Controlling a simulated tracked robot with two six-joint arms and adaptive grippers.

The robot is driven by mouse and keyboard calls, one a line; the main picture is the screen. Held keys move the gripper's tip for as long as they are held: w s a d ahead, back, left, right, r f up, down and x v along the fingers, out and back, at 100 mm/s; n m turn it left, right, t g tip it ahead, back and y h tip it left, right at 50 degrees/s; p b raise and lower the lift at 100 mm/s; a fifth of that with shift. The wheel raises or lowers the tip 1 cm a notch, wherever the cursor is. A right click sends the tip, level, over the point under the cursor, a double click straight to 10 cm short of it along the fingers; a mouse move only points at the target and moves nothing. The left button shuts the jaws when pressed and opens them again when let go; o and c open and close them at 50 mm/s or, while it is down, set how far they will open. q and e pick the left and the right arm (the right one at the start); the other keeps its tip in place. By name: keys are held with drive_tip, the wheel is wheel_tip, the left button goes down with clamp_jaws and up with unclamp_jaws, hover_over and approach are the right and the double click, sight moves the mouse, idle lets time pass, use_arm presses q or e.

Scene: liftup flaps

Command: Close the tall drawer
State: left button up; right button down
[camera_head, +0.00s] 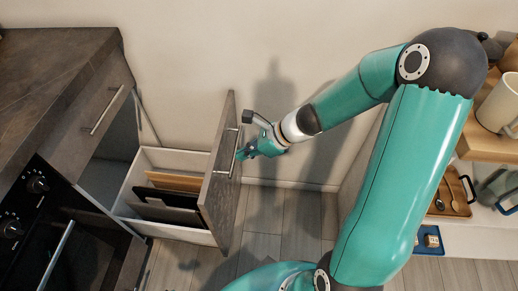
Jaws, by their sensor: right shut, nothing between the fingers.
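The tall drawer stands pulled out from the cabinet at the left, showing its white inner walls (146,158) and its dark wood front panel (219,190). A metal bar handle (229,153) is on the outer face of the front. Several flat boards (169,205) stand inside the drawer. My right gripper (243,155) is shut and empty, close to the outer face of the front beside the handle. I cannot tell whether it touches. My left gripper is not in view.
A dark oven (60,235) with knobs and a countertop (50,60) are at the left. A flap front (95,110) with a handle is above the drawer opening. Shelves with a mug (499,103) and a tray (450,192) stand at the right. Floor (285,215) right of the drawer is clear.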

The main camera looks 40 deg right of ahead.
sight(218, 158)
drive_tip(key=shift+w+a+f, duration=0.25)
drive_tip(key=shift+w+a, duration=0.55)
drive_tip(key=shift+w, duration=0.15)
drive_tip(key=shift+w+a+f, duration=0.25)
drive_tip(key=shift+w+a, duration=0.55)
drive_tip(key=shift+w, duration=0.15)
